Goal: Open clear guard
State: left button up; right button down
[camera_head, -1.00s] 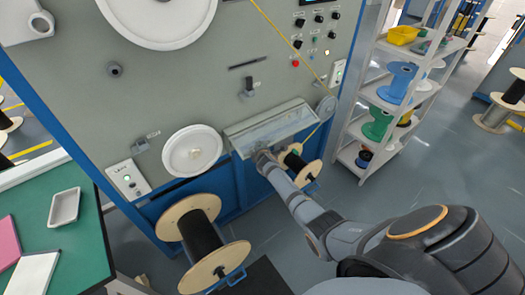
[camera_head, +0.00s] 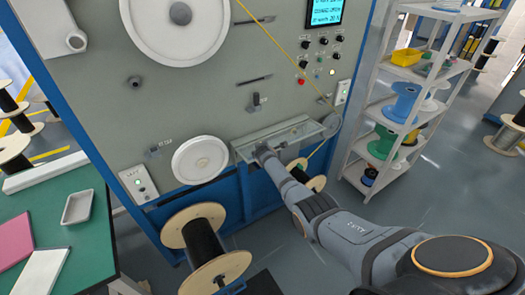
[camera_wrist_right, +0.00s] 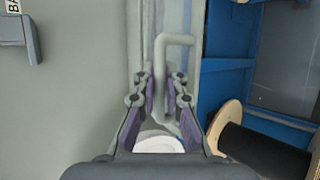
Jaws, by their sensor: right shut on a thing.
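The clear guard (camera_head: 290,136) is a long see-through panel low on the front of the grey machine, to the right of a white wheel (camera_head: 200,158). My right gripper (camera_head: 263,150) is at the guard's lower left edge. In the right wrist view, my right gripper (camera_wrist_right: 162,88) has its fingers on either side of the guard's bent grey handle (camera_wrist_right: 160,58) and is shut on it. The guard's exact tilt is hard to tell. My left gripper is not in view.
A wooden cable spool (camera_head: 203,240) stands below the machine's left part, and a smaller spool (camera_head: 316,183) sits under the guard. A shelf (camera_head: 395,120) with colored spools is at the right. A green table (camera_head: 85,235) is at the left.

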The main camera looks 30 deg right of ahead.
jog(key=shift+r, duration=0.1)
jog(key=c, duration=1.4)
grip_release()
jog(key=shift+d, duration=0.1)
jog(key=shift+s, duration=0.1)
jog(key=v, duration=1.2)
